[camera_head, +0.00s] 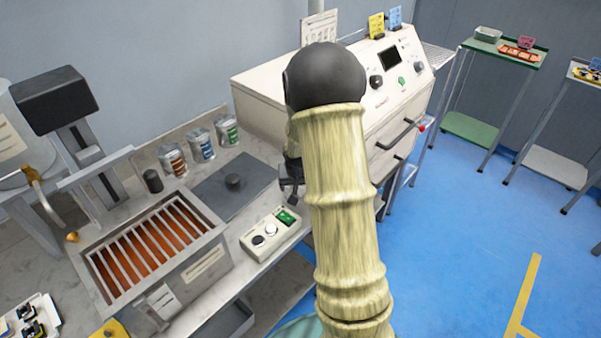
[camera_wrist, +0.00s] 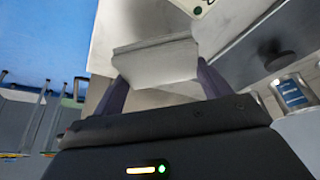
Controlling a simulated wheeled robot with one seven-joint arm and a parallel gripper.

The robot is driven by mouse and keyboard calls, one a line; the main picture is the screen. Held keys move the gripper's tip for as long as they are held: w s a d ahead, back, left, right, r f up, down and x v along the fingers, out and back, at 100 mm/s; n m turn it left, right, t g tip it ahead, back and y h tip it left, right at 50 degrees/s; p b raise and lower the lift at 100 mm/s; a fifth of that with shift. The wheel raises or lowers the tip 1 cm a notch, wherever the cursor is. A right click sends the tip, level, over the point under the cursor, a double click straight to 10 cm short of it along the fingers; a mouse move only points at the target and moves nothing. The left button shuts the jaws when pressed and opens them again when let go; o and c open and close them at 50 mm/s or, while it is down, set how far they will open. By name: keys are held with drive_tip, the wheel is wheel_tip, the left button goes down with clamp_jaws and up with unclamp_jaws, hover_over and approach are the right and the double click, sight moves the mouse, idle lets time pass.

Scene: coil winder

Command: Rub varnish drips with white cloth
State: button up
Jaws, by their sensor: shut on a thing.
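The white cloth (camera_wrist: 155,62) is a folded, pale grey-white piece between the two dark fingers of my gripper (camera_wrist: 163,88) in the wrist view. My gripper is shut on it. In the head view my gripper (camera_head: 291,185) shows only partly at the left of my arm, above the bench's right end; the cloth is hidden there. I cannot tell whether the cloth touches the bench. I make out no clear varnish drips on the bench top; my arm hides part of it.
The control box (camera_head: 271,235) and a dark plate with a knob (camera_head: 233,182) lie left of my gripper. Several cans (camera_head: 202,145) stand behind. A slatted tank of amber liquid (camera_head: 205,243) is further left. A cream oven (camera_head: 262,85) stands behind my arm. Blue floor is clear at right.

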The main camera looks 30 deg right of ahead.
drive_tip(key=shift+r+p, duration=0.95)
drive_tip(key=shift+r, duration=0.6)
drive_tip(key=shift+w+f, duration=0.1)
